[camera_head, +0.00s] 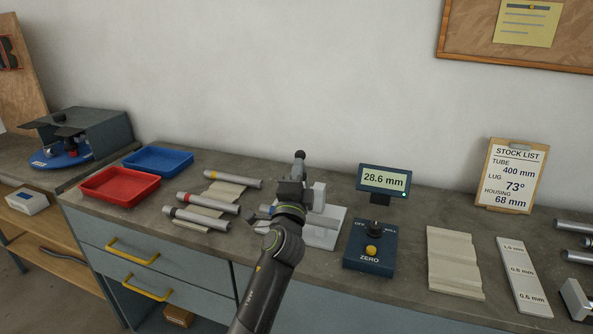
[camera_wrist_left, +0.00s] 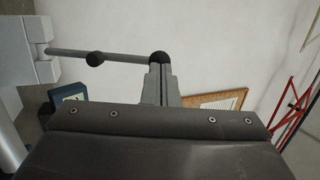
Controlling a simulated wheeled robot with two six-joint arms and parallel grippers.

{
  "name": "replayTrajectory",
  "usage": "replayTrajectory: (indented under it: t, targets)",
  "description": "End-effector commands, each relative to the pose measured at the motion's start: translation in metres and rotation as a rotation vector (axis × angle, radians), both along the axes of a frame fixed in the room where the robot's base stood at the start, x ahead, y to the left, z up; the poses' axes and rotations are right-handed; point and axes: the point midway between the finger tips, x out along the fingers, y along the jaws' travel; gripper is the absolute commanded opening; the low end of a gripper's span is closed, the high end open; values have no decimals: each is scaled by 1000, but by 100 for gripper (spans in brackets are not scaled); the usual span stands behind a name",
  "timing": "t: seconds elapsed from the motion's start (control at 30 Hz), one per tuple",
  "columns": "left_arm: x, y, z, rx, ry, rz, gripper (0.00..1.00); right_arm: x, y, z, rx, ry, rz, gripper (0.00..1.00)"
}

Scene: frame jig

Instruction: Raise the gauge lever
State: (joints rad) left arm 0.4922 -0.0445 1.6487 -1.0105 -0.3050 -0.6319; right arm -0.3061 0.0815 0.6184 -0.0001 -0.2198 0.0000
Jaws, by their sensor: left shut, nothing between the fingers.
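The gauge stands on the bench as a pale block (camera_head: 319,196) on a white base (camera_head: 335,223), partly hidden behind my left arm. In the left wrist view its block (camera_wrist_left: 20,45) is at the left, and a thin grey lever rod (camera_wrist_left: 75,53) runs from it toward my fingers. A dark round knob (camera_wrist_left: 97,58) sits along the rod. My left gripper (camera_head: 299,163) is shut and empty, upright beside the gauge. Its fingers also show in the left wrist view (camera_wrist_left: 161,82), by the rod's far end; I cannot tell whether they touch. My right gripper is out of view.
A display (camera_head: 384,180) reading 28.6 mm and a blue ZERO box (camera_head: 370,248) stand right of the gauge. Several tubes (camera_head: 208,202) lie left on a grooved rest, with red (camera_head: 118,186) and blue (camera_head: 158,160) trays beyond. A pale grooved block (camera_head: 453,262) lies right.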

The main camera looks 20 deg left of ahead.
Motion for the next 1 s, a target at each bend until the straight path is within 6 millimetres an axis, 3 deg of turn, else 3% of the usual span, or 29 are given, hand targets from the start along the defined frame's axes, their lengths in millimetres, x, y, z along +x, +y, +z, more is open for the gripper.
replayTrajectory:
  t: [0.17, 0.7, 1.0]
  targets:
    - [1, 0, 3, 0, 7, 0, 0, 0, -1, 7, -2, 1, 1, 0]
    - [22, -1, 22, 5, 126, -1, 0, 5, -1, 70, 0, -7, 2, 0]
    - [36, -1, 26, 4, 129, 0, 0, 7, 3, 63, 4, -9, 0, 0]
